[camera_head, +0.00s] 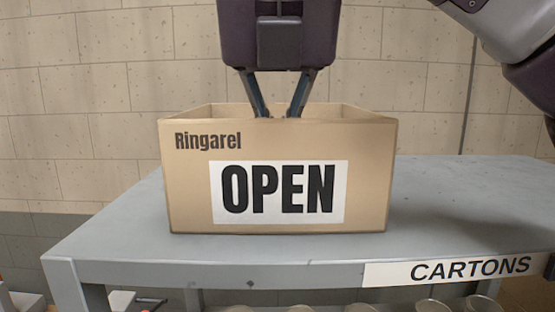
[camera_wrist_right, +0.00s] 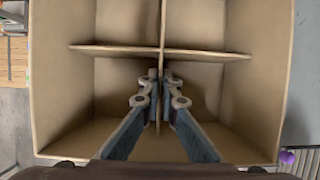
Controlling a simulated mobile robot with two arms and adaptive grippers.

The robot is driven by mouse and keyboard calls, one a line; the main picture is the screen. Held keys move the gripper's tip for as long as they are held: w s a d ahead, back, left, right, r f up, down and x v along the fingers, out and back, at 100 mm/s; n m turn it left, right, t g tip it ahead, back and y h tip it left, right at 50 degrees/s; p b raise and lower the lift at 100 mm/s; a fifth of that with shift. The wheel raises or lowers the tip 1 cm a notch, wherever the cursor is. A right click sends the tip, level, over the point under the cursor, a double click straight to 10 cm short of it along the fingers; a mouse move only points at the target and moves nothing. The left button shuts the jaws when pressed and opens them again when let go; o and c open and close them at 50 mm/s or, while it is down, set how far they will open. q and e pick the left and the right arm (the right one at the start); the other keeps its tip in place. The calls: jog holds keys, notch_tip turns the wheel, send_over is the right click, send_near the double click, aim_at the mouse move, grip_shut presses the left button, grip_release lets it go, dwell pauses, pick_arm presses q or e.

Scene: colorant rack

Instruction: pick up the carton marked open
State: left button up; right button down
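The tan carton (camera_head: 281,148) stands upright on the grey table, with "Ringarel" and a white label reading OPEN on its front. Its top is open. My right gripper (camera_head: 277,115) comes down from above, with its fingertips inside the carton and hidden behind the front wall. In the right wrist view the carton's inside (camera_wrist_right: 95,30) has crossed dividers. There my right gripper's fingertips (camera_wrist_right: 161,77) are close together, pressed to both sides of the central divider (camera_wrist_right: 163,32). My left gripper is in neither view.
The grey table (camera_head: 110,225) has free room to both sides of the carton. A CARTONS sign (camera_head: 470,269) is on its front edge. Several pale rounded tops show below that edge. A brick wall (camera_head: 100,90) stands behind.

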notch_tip(320, 180, up, 8)
jog(key=shift+r, duration=0.9)
